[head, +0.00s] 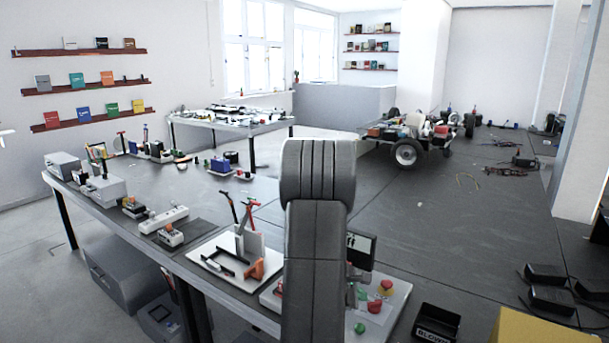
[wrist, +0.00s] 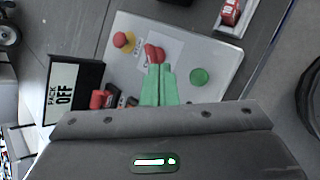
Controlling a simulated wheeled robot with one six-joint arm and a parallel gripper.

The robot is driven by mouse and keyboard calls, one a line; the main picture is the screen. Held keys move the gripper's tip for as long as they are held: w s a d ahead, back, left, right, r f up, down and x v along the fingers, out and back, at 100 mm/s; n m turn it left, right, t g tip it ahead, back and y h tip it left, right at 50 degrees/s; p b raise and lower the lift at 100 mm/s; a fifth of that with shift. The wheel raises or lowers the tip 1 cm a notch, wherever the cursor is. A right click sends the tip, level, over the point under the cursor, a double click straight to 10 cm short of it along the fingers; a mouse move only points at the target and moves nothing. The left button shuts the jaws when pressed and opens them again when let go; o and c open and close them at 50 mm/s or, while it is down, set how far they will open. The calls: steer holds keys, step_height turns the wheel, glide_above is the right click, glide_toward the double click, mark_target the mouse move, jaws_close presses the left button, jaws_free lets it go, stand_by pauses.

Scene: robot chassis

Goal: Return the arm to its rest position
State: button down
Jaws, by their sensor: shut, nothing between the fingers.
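My arm (head: 317,230) rises in the middle of the head view and hides part of the bench behind it. In the wrist view my gripper (wrist: 159,70) has green fingers that are closed together with nothing between them. The fingers point over a pale control panel (wrist: 205,45). A red knob (wrist: 154,53) shows just beyond the fingertips; I cannot tell whether they touch it. The panel also carries a red button on a yellow base (wrist: 123,40) and a green button (wrist: 199,76). A display (wrist: 68,90) beside it reads "PACK OFF".
In the head view a long workbench (head: 205,190) holds several devices, including a white board with red-handled tools (head: 235,258). A black bin (head: 436,324) and a yellow box (head: 545,328) stand at the lower right. A wheeled chassis (head: 410,140) is farther back. Open floor (head: 470,235) lies right of my arm.

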steer(key=b, duration=0.3)
glide_above(357, 328)
step_height(357, 328, down, 6)
steer(key=shift+w+f, duration=0.15)
steer(key=shift+f, duration=0.05)
steer(key=shift+w+b, duration=0.1)
steer(key=shift+b, duration=0.9)
steer(key=shift+r+b, duration=0.15)
steer(key=shift+b, duration=0.25)
steer(key=shift+r+b, duration=0.15)
steer(key=shift+b, duration=0.3)
step_height(357, 328, up, 2)
steer(key=shift+r+p, duration=0.1)
steer(key=shift+p, duration=0.8)
steer(key=shift+s+f+b, duration=0.2)
steer(key=shift+f+b, duration=0.7)
steer(key=shift+f, duration=0.2)
steer(key=shift+w+r+p, duration=0.1)
steer(key=shift+r+p, duration=0.2)
steer(key=shift+p, duration=0.45)
steer(key=shift+f+p, duration=0.1)
steer(key=shift+p, duration=0.8)
